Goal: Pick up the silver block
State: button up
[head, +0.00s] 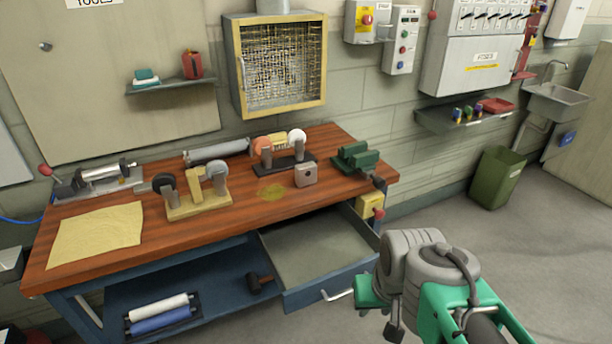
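The silver block (306,174) is a small grey cube-like piece with a dark round spot on its front face. It stands on the wooden top of the workbench (230,215), near the right part of the front edge, and nothing covers it. My arm, grey and green, is at the lower right, in front of the bench's right end and well apart from the block. A small dark end piece (394,331) hangs below it, perhaps part of my gripper; the fingers cannot be made out. Nothing is seen held.
Close to the block are a green vise (355,157), a dark-based grinder (285,160) and a yellow stain. A tan-based grinder (197,198) and yellow cloth (95,237) lie left. A drawer (318,250) stands open below. A green bin (497,178) is at right; floor there is clear.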

aim_at(305, 174)
jog(key=z, duration=1.3)
jog(key=i, duration=0.9)
jog(key=u, duration=3.7)
